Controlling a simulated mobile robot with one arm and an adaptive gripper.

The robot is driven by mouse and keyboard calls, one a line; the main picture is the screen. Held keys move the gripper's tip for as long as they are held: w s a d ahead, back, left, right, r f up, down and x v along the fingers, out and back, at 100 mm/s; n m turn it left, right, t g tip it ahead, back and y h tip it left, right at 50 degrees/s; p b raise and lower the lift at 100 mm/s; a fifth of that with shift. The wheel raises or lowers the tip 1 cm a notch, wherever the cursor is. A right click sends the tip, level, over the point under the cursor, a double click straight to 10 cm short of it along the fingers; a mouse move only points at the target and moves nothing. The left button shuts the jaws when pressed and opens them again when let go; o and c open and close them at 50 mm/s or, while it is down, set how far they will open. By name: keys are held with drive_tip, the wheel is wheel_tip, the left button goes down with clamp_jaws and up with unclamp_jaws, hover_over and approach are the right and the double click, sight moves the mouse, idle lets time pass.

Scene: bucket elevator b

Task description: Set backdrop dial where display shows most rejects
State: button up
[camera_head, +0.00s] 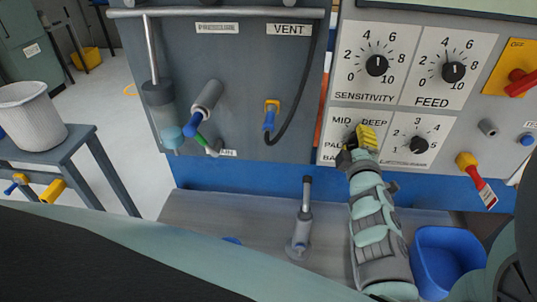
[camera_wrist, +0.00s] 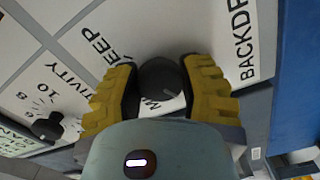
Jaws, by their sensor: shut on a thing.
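The backdrop dial (camera_wrist: 160,78) is a round black knob on a white label plate (camera_head: 338,117). The words MID and DEEP show on the plate in the head view, with others partly covered. My gripper (camera_head: 362,136) has yellow ridged fingers and reaches the plate from below. In the wrist view my gripper (camera_wrist: 162,88) has one finger on each side of the knob and is shut on it. The head view hides the knob behind the fingers. I cannot read its pointer clearly. Only the lower edge of a pale green screen (camera_head: 470,8) shows at the top; no reading is visible.
The sensitivity dial (camera_head: 376,65), feed dial (camera_head: 453,71) and another dial (camera_head: 418,145) sit close by. A blue bin (camera_head: 445,262) and a grey upright cylinder (camera_head: 301,235) stand below.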

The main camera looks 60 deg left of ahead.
drive_tip(key=shift+s+a+f+n+b, duration=0.1)
drive_tip(key=shift+n+b, duration=0.6)
drive_tip(key=shift+n, duration=0.7)
drive_tip(key=o, duration=1.2)
drive_tip(key=v, duration=1.2)
